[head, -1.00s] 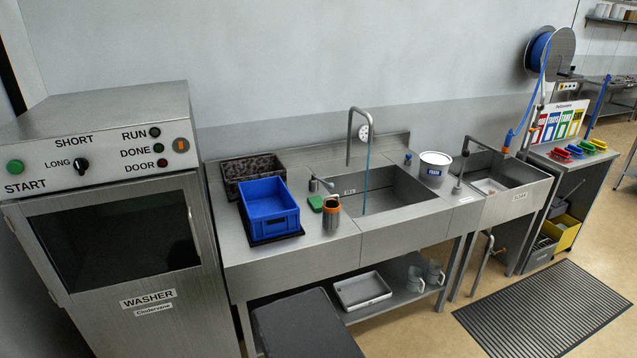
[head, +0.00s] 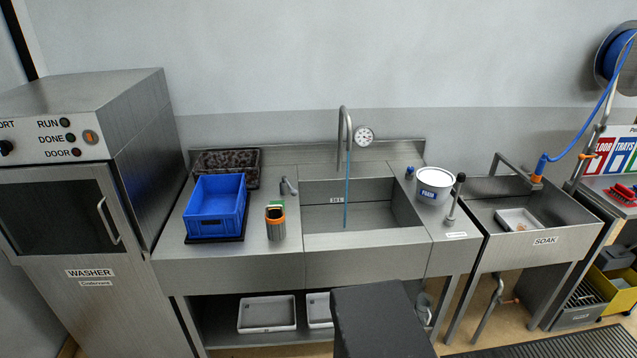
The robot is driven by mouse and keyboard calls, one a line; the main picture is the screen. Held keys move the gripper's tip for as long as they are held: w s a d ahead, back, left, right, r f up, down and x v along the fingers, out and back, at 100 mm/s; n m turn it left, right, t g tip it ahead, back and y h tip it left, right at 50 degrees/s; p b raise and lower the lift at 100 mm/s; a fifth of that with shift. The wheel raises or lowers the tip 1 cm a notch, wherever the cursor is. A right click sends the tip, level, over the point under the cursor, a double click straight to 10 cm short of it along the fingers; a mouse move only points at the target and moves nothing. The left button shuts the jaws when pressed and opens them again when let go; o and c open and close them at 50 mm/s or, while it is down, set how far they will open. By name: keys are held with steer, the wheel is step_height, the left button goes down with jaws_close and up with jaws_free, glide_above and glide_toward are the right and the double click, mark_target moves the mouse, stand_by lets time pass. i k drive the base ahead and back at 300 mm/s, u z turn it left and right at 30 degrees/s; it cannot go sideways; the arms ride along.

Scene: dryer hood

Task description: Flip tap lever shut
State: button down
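A tall grey gooseneck tap (head: 343,140) stands behind the steel sink (head: 320,216). A thin blue stream of water (head: 347,200) runs from its spout down into the sink. A small grey fitting with a tilted lever (head: 288,186) stands on the counter at the sink's left edge. A lever with a dark knob (head: 457,197) stands upright to the right of the sink, near the soak basin. I cannot tell for sure which of the two works the tap. My gripper is not in view.
A blue crate (head: 218,215), a grey canister with an orange rim (head: 275,225) and a white tub (head: 434,184) stand on the counter. The washer (head: 60,230) is at the left, the soak basin (head: 540,246) at the right. Grey trays (head: 267,314) lie on the lower shelf.

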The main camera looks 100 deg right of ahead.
mark_target(293, 192)
steer(key=k, duration=0.9)
steer(key=z, duration=1.4)
steer(key=i, duration=1)
